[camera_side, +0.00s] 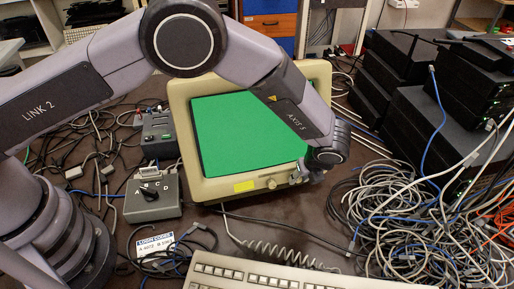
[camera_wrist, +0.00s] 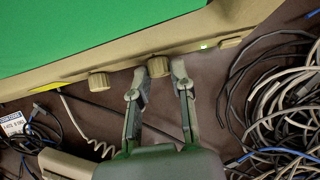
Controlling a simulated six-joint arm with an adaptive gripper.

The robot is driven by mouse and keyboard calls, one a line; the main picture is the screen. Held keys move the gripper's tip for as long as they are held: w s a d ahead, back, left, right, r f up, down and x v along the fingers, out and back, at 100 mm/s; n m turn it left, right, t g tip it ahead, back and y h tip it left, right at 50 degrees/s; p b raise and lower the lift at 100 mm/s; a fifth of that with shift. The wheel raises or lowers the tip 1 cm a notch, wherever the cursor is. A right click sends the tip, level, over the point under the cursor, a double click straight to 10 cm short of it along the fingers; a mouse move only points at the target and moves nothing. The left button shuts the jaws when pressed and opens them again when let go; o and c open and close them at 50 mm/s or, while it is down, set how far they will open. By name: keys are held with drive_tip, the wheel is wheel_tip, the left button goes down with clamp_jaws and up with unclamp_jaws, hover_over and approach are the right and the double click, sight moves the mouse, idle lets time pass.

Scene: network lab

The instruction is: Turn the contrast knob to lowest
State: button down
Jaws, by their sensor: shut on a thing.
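A beige monitor (camera_side: 183,115) with a green screen (camera_side: 247,128) has two ribbed knobs along its lower front edge. The left knob (camera_wrist: 98,81) stands free; it also shows in the side view (camera_side: 272,183). The right knob (camera_wrist: 158,66) sits between the fingertips of my gripper (camera_wrist: 159,76), which is shut on it. In the side view my gripper (camera_side: 299,178) is at the monitor's lower right and hides most of that knob. I cannot read any label telling which knob is contrast, nor the knob's angle.
A green light (camera_wrist: 204,44) and a button (camera_wrist: 230,42) lie right of the knobs. A keyboard (camera_side: 285,275) and coiled cord are in front. A tangle of cables (camera_side: 400,215) lies at right, by stacked black boxes (camera_side: 425,130). A grey switch box (camera_side: 152,200) stands at left.

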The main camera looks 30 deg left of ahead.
idle(0.3)
drive_tip(key=n+t+h, duration=0.2)
drive_tip(key=t, duration=0.1)
drive_tip(key=shift+s+a, duration=0.2)
drive_tip(key=shift+s, duration=0.05)
drive_tip(key=n+t, duration=0.1)
drive_tip(key=n+t+h, duration=0.2)
drive_tip(key=shift+s+a+f+t, duration=0.15)
drive_tip(key=shift+s+f+t, duration=0.05)
drive_tip(key=shift+f+t, duration=0.1)
drive_tip(key=n+t, duration=0.1)
drive_tip(key=t, duration=0.1)
drive_tip(key=n+t, duration=0.2)
drive_tip(key=shift+s+f+h, duration=0.15)
drive_tip(key=shift+f+h, duration=0.05)
drive_tip(key=shift+h, duration=0.1)
drive_tip(key=n+t+y, duration=0.1)
drive_tip(key=n+t, duration=0.3)
drive_tip(key=shift+f, duration=0.2)
drive_tip(key=shift+a+n, duration=0.1)
drive_tip(key=shift+n, duration=0.2)
drive_tip(key=c, duration=1)
unclamp_jaws()
drive_tip(key=shift+d+r, duration=0.1)
drive_tip(key=shift+d, duration=0.1)
